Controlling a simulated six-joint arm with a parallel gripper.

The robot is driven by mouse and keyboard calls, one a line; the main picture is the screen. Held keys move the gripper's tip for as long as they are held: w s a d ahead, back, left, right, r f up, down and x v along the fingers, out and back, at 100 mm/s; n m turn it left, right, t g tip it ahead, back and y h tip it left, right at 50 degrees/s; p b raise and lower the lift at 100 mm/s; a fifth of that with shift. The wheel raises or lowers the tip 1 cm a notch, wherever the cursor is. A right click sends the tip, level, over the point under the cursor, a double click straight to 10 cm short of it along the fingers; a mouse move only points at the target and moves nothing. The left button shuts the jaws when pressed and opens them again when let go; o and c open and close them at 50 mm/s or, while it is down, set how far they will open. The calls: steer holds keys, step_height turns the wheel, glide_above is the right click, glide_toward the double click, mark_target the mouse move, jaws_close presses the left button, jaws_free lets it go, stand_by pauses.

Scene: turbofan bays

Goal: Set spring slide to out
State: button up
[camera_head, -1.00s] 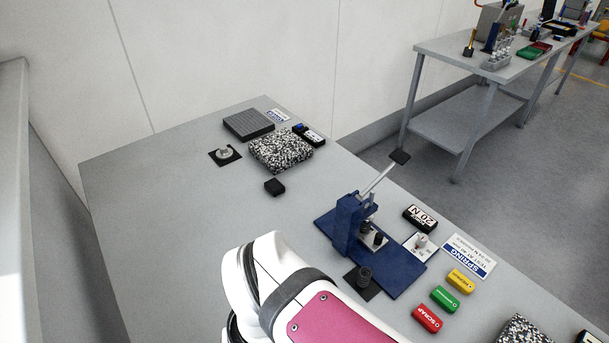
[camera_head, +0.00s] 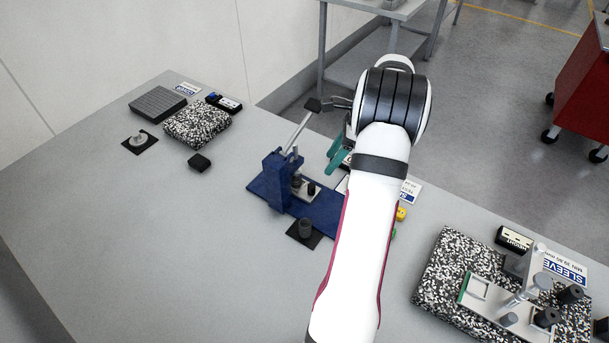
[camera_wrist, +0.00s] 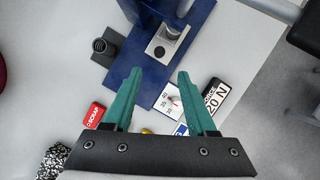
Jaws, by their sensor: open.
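The blue spring press (camera_head: 276,178) stands on the bench with its grey lever (camera_head: 298,130) raised. At its foot is a small metal slide (camera_head: 305,195) with dark upright parts. In the wrist view the slide (camera_wrist: 170,47) is a light metal plate with a dark round part, lying on the blue base (camera_wrist: 125,72). I cannot tell from its look whether it is in or out. My gripper (camera_wrist: 158,75) has teal fingers, spread and empty, near the dial card (camera_wrist: 170,101). In the head view the gripper (camera_head: 335,155) is right of the press, partly hidden by my arm.
A dark cup on a black pad (camera_head: 305,231) stands before the press. A red scrap block (camera_wrist: 95,115) and a 20 N block (camera_wrist: 215,97) lie close by. A speckled slab with a sleeve fixture (camera_head: 520,300) is at right.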

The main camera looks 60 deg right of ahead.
mark_target(312, 185)
steer(key=x, duration=1.1)
steer(key=shift+a, duration=0.1)
jaws_close()
steer(key=shift+r, duration=0.1)
stand_by(0.7)
